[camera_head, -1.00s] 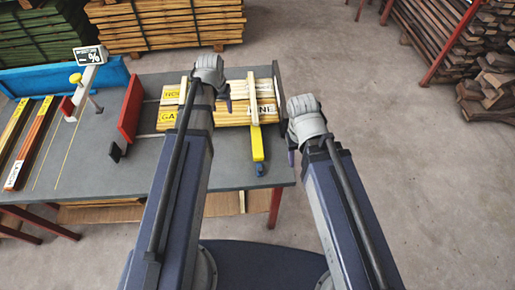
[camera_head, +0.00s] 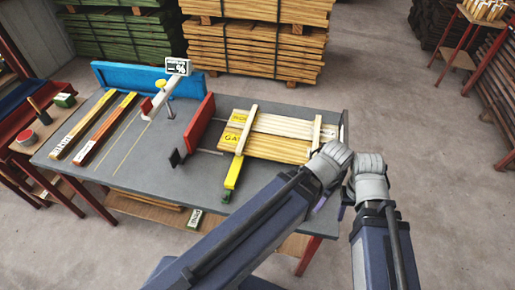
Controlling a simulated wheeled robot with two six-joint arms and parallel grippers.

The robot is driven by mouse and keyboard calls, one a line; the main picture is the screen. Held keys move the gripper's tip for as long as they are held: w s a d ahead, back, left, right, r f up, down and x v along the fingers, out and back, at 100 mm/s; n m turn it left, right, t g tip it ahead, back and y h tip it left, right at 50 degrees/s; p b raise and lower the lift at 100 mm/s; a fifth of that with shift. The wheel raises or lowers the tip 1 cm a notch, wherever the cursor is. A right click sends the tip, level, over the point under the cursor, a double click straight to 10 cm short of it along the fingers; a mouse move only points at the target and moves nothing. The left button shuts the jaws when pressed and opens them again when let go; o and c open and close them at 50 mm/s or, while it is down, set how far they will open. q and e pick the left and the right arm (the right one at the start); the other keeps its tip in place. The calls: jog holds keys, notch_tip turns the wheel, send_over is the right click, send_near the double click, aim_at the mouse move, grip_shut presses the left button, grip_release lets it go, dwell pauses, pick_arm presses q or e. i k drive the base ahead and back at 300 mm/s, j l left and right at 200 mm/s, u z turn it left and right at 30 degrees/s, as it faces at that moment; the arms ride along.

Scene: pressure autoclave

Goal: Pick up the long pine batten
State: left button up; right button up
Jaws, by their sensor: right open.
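Pale boards (camera_head: 285,143) lie side by side on the grey workbench (camera_head: 150,170), with yellow labels near their left ends. I cannot tell which of them, if any, is the long pine batten. Two long labelled battens, one yellowish (camera_head: 92,126) and one orange-brown (camera_head: 106,129), lie apart at the bench's left. My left gripper (camera_head: 322,196) is by the right end of the pale boards; its fingers are mostly hidden, and touch cannot be told. My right gripper (camera_head: 346,208) is open beside it, near the bench's right edge, and nothing shows in it.
Two crosspieces (camera_head: 316,133) lie over the boards, and a yellow-ended bar (camera_head: 232,174) juts towards me. Timber stacks (camera_head: 255,50) stand behind.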

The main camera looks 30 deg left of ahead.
aim_at(57, 153)
jog(key=u, duration=2.35)
jog(key=z, duration=0.25)
jog(key=i+j+z, duration=0.15)
jog(key=j+z, duration=0.2)
jog(key=i+j+z, duration=0.1)
jog(key=j+z, duration=0.25)
jog(key=i+j+z, duration=0.1)
jog(key=j, duration=0.5)
jog(key=i+j+z, duration=0.1)
jog(key=j, duration=0.45)
jog(key=i+j+z, duration=0.1)
jog(key=j, duration=0.5)
jog(key=i, duration=0.05)
